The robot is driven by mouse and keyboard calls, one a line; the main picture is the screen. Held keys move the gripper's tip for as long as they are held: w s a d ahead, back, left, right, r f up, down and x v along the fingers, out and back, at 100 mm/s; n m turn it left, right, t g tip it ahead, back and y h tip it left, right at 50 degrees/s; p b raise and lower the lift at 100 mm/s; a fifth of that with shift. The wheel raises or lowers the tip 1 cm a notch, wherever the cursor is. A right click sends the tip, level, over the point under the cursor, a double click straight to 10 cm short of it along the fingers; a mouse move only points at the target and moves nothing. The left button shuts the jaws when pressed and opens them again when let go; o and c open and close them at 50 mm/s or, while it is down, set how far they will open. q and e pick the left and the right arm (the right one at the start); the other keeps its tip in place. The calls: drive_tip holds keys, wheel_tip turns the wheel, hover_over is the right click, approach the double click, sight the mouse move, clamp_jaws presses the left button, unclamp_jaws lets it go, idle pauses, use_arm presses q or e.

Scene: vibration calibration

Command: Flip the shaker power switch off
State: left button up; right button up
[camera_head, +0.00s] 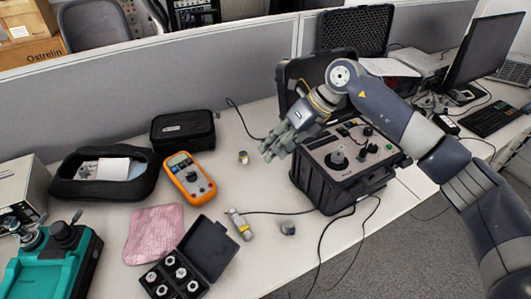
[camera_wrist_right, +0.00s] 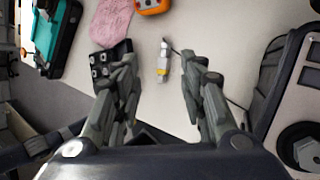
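The shaker (camera_head: 318,187) is an open black case with a grey top panel, on the table right of centre. Its panel carries a round black mount, knobs and small switches; I cannot tell which is the power switch or its position. In the right wrist view, part of the shaker's panel (camera_wrist_right: 296,103) shows at the right edge. My right gripper (camera_head: 272,148) is above the shaker's left edge, pointing left and down. In the wrist view the right gripper (camera_wrist_right: 158,68) has its fingers apart with nothing between them. My left gripper is in neither view.
A small cylindrical sensor (camera_head: 240,224) with a cable lies left of the shaker. An orange multimeter (camera_head: 190,178), a pink cloth (camera_head: 153,233), a black box of metal pieces (camera_head: 208,246) and a teal device (camera_head: 55,270) stand further left. A monitor (camera_head: 490,45) is back right.

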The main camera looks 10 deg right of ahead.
drive_tip(key=shift+s+a+r+y, duration=0.1)
drive_tip(key=shift+s+a+y, duration=0.15)
drive_tip(key=shift+a, duration=0.4)
drive_tip(key=shift+s+a+y, duration=0.15)
drive_tip(key=shift+a+y, duration=0.2)
drive_tip(key=shift+a, duration=0.3)
